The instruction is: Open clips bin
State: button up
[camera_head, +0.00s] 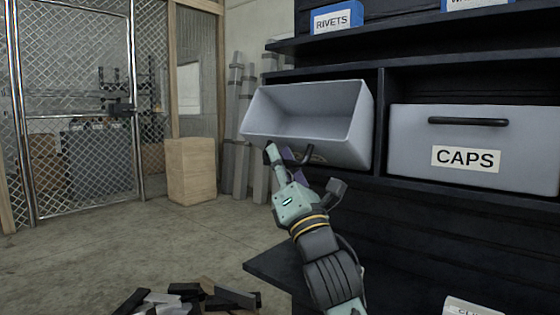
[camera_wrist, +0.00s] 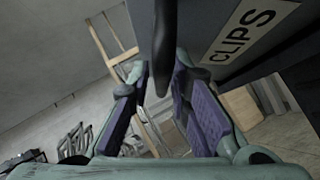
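The clips bin (camera_head: 345,150) is a grey bin pulled out of the shelf and tilted, with its open top and empty-looking inside showing in the head view. Its front, with the CLIPS label (camera_wrist: 242,38), is at the upper right of the wrist view. Its dark handle (camera_head: 312,154) also shows in the wrist view (camera_wrist: 162,45), hanging down between my fingers. My gripper (camera_head: 287,156) is at the bin's front underside, by the handle. In the wrist view (camera_wrist: 160,105) its purple finger pads are apart, with visible gaps either side of the handle.
The closed CAPS bin (camera_head: 470,145) sits in the compartment to the right. A blue RIVETS box (camera_head: 335,19) is on the shelf above. Below are a dark ledge (camera_head: 275,270) and a pile of bars (camera_head: 190,298). The floor at left is open, before a mesh gate (camera_head: 80,120).

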jog(key=v, duration=0.7)
jog(key=shift+s, duration=0.2)
jog(key=shift+f, duration=0.15)
